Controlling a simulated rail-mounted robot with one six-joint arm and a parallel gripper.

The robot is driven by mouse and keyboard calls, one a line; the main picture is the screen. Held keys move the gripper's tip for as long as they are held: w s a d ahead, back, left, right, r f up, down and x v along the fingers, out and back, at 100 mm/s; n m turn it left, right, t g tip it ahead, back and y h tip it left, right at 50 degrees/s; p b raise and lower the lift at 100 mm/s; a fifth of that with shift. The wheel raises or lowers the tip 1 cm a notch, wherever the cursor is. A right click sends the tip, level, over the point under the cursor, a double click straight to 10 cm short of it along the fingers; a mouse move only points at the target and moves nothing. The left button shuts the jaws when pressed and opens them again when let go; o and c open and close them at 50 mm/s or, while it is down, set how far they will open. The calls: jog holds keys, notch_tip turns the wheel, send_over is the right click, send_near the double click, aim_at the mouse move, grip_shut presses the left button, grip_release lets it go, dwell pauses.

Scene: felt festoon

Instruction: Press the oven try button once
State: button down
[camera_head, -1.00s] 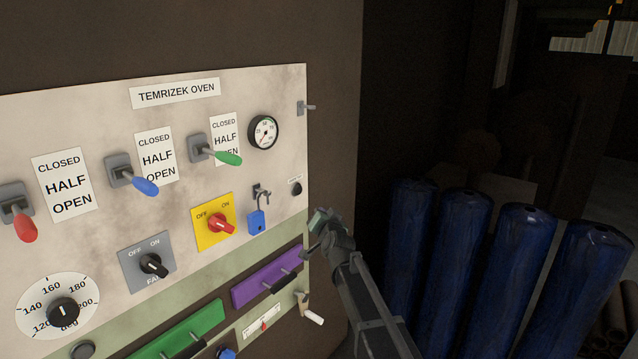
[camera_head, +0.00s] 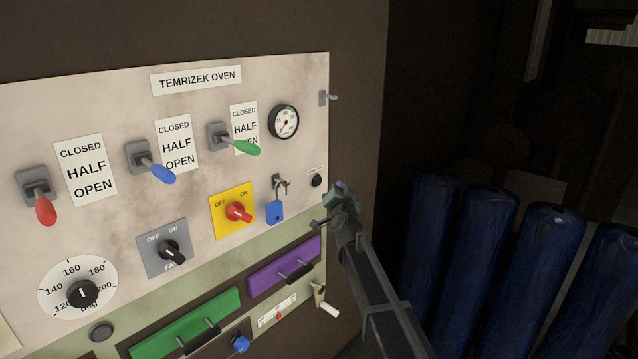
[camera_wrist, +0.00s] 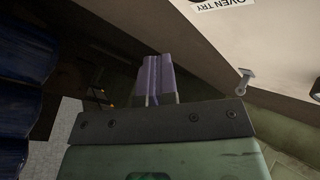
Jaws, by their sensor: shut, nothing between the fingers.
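The oven try button is a small round black button (camera_head: 317,181) near the right edge of the cream oven panel (camera_head: 100,120), under a tiny label. In the wrist view the "OVEN TRY" label (camera_wrist: 222,4) shows at the top edge; I cannot make out the button clearly there. My gripper (camera_head: 317,222) is at the panel's right edge, a little below the button and apart from it in the picture. In the wrist view its fingers (camera_wrist: 153,62) are together with nothing between them. I cannot tell how far the fingertips are from the panel.
A blue padlock (camera_head: 275,211) hangs left of the button, with a red-handled yellow switch (camera_head: 237,212) beyond. A purple handled plate (camera_head: 285,266) and a white-handled lever (camera_head: 325,303) lie below. A hook (camera_head: 328,98) sticks out above. Blue rolls (camera_head: 480,245) stand at right.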

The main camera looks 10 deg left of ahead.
jog(key=shift+w+a, duration=0.6)
jog(key=shift+a, duration=0.3)
jog(key=shift+w+a, duration=0.55)
jog(key=shift+a, duration=0.3)
dwell(0.7)
jog(key=shift+w+a, duration=0.25)
jog(key=shift+a, duration=0.1)
jog(key=shift+w+a, duration=0.3)
jog(key=shift+a, duration=0.1)
dwell(0.6)
dwell(0.4)
jog(key=shift+s+d, duration=0.55)
jog(key=shift+d, duration=0.2)
jog(key=s+d, duration=0.1)
jog(key=d, duration=0.1)
jog(key=s+d, duration=0.1)
jog(key=d, duration=0.1)
jog(key=shift+s, duration=0.4)
